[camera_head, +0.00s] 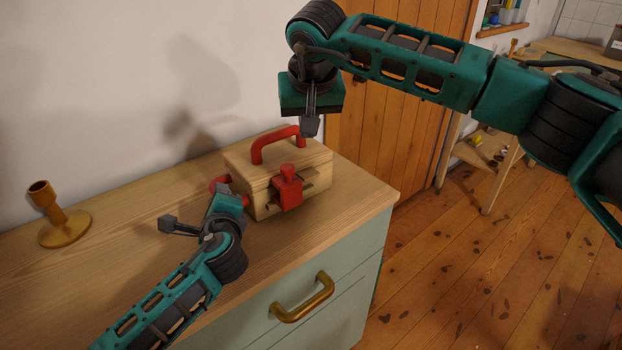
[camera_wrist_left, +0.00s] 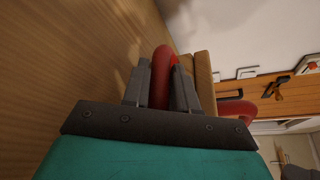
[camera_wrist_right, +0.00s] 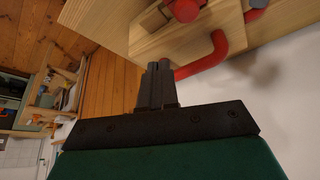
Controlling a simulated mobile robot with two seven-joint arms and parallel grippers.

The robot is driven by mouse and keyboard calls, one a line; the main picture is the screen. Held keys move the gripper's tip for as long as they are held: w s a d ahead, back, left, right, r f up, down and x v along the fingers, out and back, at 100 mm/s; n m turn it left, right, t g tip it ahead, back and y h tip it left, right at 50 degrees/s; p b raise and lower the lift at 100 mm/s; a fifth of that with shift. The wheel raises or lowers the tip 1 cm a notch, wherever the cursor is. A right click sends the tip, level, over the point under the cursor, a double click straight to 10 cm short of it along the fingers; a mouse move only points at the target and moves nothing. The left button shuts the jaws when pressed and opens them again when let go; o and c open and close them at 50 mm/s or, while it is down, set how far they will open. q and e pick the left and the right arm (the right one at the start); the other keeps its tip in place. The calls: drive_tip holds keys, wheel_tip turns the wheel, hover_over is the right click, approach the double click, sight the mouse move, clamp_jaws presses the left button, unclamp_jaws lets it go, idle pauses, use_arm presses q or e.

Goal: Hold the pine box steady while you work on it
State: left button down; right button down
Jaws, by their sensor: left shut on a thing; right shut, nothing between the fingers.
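The pine box (camera_head: 258,185) stands near the right end of the wooden cabinet top, lid down. It has a red handle (camera_head: 277,142) on its lid, a red latch piece (camera_head: 287,188) on its front and a red side handle (camera_head: 217,183) on its left. My left gripper (camera_head: 227,192) is at that side; the left wrist view shows its fingers shut on the red side handle (camera_wrist_left: 161,70). My right gripper (camera_head: 310,125) is shut and empty, above the box beside the lid handle. In the right wrist view its closed fingers (camera_wrist_right: 157,80) overlap the box's edge; contact is unclear.
A brass-coloured candlestick (camera_head: 58,218) stands at the left of the cabinet top (camera_head: 130,235). The cabinet front has a brass drawer handle (camera_head: 303,298). A wall is behind, and a wooden door (camera_head: 385,130) is behind to the right. The top between candlestick and box is largely clear.

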idle(0.3)
use_arm(q)
drive_tip(key=c, duration=0.8)
unclamp_jaws()
